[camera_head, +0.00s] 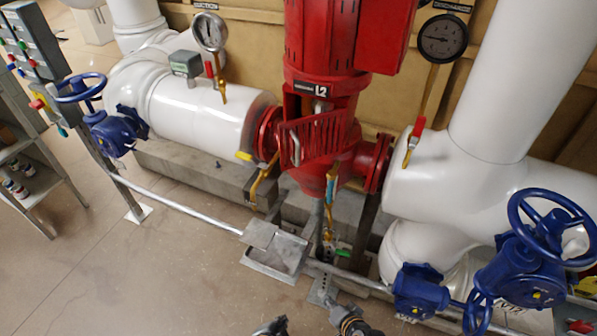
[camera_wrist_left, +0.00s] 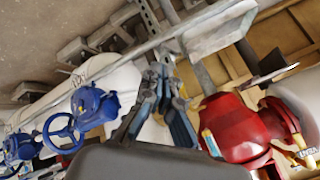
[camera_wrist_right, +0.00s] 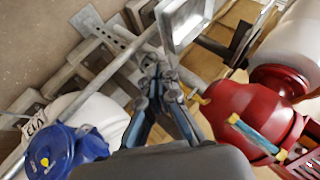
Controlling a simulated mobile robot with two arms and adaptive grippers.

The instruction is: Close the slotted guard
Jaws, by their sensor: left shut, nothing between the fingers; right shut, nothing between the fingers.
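The red slotted guard (camera_head: 318,138) is on the front of the red pump (camera_head: 325,165), below the L2 label, in the head view. It looks swung out at an angle, with an opening and a grey shaft (camera_head: 322,106) showing above and behind it. My left gripper (camera_head: 271,326) is at the bottom edge of the head view, well below the guard and apart from it. My right gripper (camera_head: 350,320) is just right of it, also low and apart. Both are shut and empty; their closed fingers show in the left wrist view (camera_wrist_left: 163,68) and right wrist view (camera_wrist_right: 158,68).
A grey drip tray (camera_head: 275,256) and a long metal rail (camera_head: 180,208) lie between my grippers and the pump. A yellow-handled valve (camera_head: 262,180) hangs left of the guard. Blue handwheels (camera_head: 550,222) stand at right.

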